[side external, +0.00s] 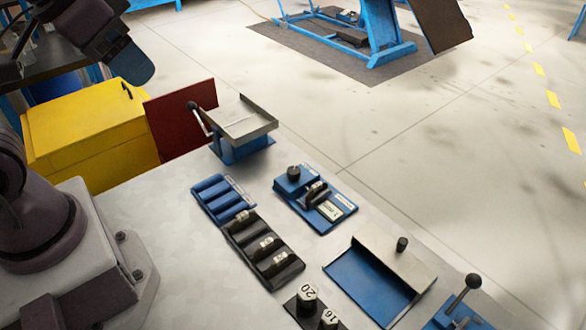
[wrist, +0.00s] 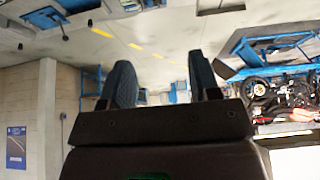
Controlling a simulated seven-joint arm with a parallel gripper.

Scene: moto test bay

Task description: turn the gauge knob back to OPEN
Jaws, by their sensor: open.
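A blue plate (side external: 318,215) lies on the grey workbench, with a round black knob (side external: 293,173) at its far left end. Beside the knob are a dark fitting with a light metal part and small pale label plates (side external: 337,211); their lettering is too small to read, and I cannot tell which way the knob points. My gripper (wrist: 161,75) shows in the wrist view with two dark fingers spread apart and nothing between them. In the side view part of my arm is at the upper left, well away from the knob. The knob is not in the wrist view.
Around the plate are a blue slotted rack (side external: 222,198), a black tray (side external: 237,236) of sockets, larger sockets (side external: 307,293), an open blue-and-silver tray (side external: 327,267) and a lever on a blue base (side external: 450,313). A vise-like stand (side external: 242,145) and a yellow cabinet (side external: 85,130) lie beyond.

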